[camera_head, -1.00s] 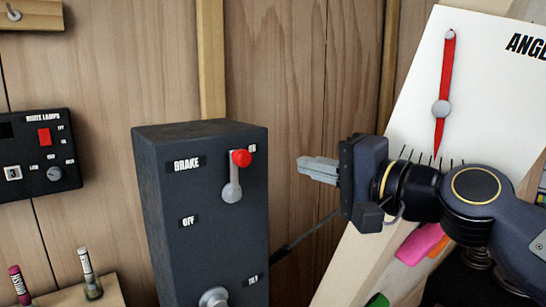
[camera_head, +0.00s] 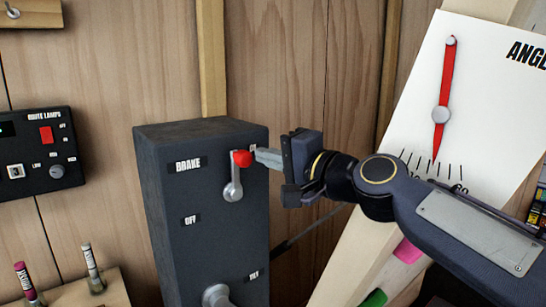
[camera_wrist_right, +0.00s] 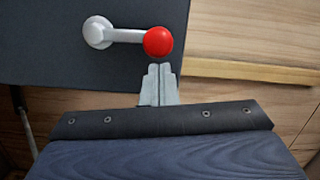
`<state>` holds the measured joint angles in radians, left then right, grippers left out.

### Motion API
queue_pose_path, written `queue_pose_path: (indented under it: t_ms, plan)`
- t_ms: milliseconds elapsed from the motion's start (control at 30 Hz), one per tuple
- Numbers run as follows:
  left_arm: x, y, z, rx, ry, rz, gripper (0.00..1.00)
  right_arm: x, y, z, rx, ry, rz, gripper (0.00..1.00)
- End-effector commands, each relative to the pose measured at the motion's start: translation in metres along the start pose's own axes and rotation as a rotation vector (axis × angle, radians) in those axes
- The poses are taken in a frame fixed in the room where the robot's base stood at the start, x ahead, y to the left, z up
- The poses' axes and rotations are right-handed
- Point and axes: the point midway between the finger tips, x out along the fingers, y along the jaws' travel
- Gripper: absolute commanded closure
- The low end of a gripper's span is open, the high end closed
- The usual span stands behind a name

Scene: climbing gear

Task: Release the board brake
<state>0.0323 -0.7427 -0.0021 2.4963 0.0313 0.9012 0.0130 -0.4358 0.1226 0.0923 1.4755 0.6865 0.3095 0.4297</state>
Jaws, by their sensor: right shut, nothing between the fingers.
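The brake lever (camera_head: 233,184) is a grey arm with a red knob (camera_head: 243,158) on the front of a dark box (camera_head: 190,250) labelled BRAKE. The lever points up, its knob beside the mostly covered upper label; the OFF label (camera_head: 190,221) sits lower. My right gripper (camera_head: 258,155) is shut and empty, its fingertips right beside the knob on its right side. In the right wrist view the fingertips (camera_wrist_right: 160,68) are just below the red knob (camera_wrist_right: 158,41); I cannot tell whether they touch. My left gripper is not in view.
A second grey knob (camera_head: 216,295) sits low on the box by the TILT label. A slanted white angle board (camera_head: 480,100) with a red needle stands at the right. A lamp panel (camera_head: 40,150) is on the wooden wall at left, above two crayon-like sticks (camera_head: 90,262).

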Motion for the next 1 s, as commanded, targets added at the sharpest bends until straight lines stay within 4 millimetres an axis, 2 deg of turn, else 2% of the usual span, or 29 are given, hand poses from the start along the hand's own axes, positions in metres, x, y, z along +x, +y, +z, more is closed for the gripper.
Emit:
queue_pose_path:
  t_ms: [767,1000]
  plan:
    - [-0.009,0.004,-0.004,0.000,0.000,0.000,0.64,0.001,-0.005,0.009,-0.101,-0.002,0.015,1.00]
    - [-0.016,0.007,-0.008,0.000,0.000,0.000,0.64,0.002,-0.010,0.016,-0.183,-0.005,0.026,1.00]
